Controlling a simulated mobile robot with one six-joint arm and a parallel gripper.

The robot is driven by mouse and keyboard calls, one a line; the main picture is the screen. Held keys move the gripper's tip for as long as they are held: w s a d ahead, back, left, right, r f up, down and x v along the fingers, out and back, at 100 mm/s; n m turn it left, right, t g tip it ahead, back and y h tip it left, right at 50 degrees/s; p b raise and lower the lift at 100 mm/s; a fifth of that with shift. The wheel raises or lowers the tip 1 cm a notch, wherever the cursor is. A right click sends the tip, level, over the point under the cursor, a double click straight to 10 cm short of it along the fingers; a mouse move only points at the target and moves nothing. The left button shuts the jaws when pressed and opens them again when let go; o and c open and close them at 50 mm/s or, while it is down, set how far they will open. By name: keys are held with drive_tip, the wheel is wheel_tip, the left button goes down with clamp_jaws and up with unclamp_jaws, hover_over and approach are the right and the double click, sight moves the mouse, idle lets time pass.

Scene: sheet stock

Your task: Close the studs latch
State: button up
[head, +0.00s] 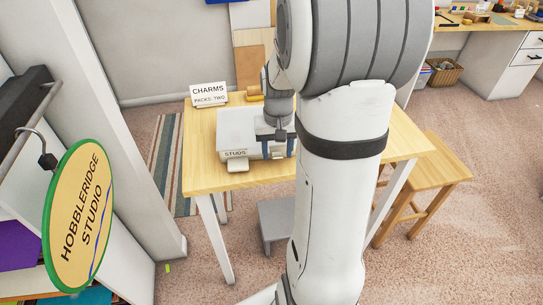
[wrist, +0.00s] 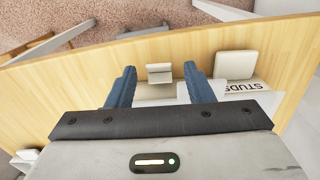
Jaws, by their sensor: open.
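The pale grey box marked STUDS (head: 236,126) stands on the wooden table in the head view. Its STUDS label (wrist: 240,87) reads upside down at the right of the wrist view. A small grey latch plate (wrist: 159,73) with a lip sticks out at the box's front edge. My gripper (wrist: 160,68) is open, its two blue fingers on either side of the latch plate in the picture, with gaps to both. I cannot tell whether it touches the box. In the head view my gripper (head: 278,146) is over the box's front right; my arm hides the right side.
A beige block (head: 237,165) sits at the box's front left. A CHARMS sign (head: 209,94) stands behind on the table (head: 200,158). A wooden stool (head: 437,169) is at right. The hanging Hobbleridge Studio sign (head: 78,215) is at left. The table's front left is clear.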

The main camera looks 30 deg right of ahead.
drive_tip(key=shift+f, duration=1.35)
drive_tip(key=shift+c, duration=0.6)
drive_tip(key=c, duration=0.9)
drive_tip(key=shift+o, duration=0.2)
drive_tip(key=shift+w+r+g+p, duration=0.15)
drive_tip(key=shift+r+g+p, duration=0.25)
drive_tip(key=shift+p, duration=0.5)
drive_tip(key=shift+w+d+f+g+y+p, duration=0.1)
drive_tip(key=shift+w+g+y+p, duration=0.05)
drive_tip(key=shift+g+y+p, duration=0.2)
drive_tip(key=o, duration=1)
